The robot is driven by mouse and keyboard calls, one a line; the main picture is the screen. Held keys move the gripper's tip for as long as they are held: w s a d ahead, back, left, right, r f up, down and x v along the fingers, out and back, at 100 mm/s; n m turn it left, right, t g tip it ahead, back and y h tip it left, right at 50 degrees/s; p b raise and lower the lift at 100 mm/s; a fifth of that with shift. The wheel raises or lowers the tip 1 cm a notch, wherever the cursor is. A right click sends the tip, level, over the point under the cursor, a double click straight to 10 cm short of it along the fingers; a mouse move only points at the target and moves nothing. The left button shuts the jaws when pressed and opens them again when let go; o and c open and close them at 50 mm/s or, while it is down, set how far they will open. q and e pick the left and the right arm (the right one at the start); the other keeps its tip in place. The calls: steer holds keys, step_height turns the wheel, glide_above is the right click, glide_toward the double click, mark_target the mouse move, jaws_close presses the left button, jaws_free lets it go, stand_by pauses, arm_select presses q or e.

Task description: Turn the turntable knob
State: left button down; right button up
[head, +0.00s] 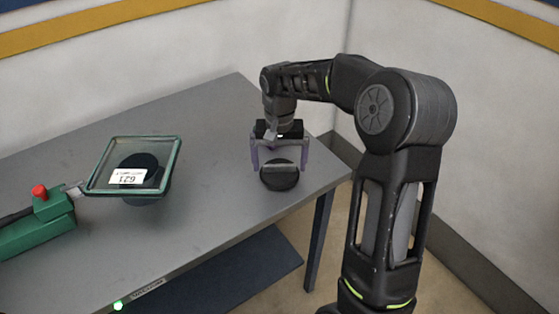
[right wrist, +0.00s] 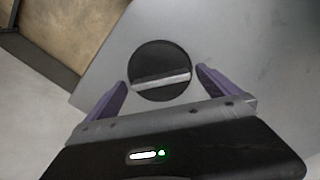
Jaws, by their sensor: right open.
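The turntable knob (head: 280,179) is a round black disc with a light grey raised bar across it. It lies on the grey table near its right end. In the right wrist view the knob (right wrist: 160,63) shows almost whole, with its bar running across its lower part. My right gripper (head: 280,163) points down above the knob and is open. Its two purple fingers (right wrist: 162,88) stand apart on either side of the knob's bar, and I see nothing between them but the knob below. I cannot tell whether they touch it. My left gripper is not in view.
A green-framed glass tray (head: 172,148) with a white label (head: 127,176) stands on a dark round base on the table. A green box with a red button (head: 40,191) is at the left. The grey table (head: 235,215) is clear between tray and knob. Walls stand behind.

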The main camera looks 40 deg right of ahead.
steer(key=shift+c, duration=0.4)
steer(key=c, duration=1.2)
steer(key=shift+c, duration=0.2)
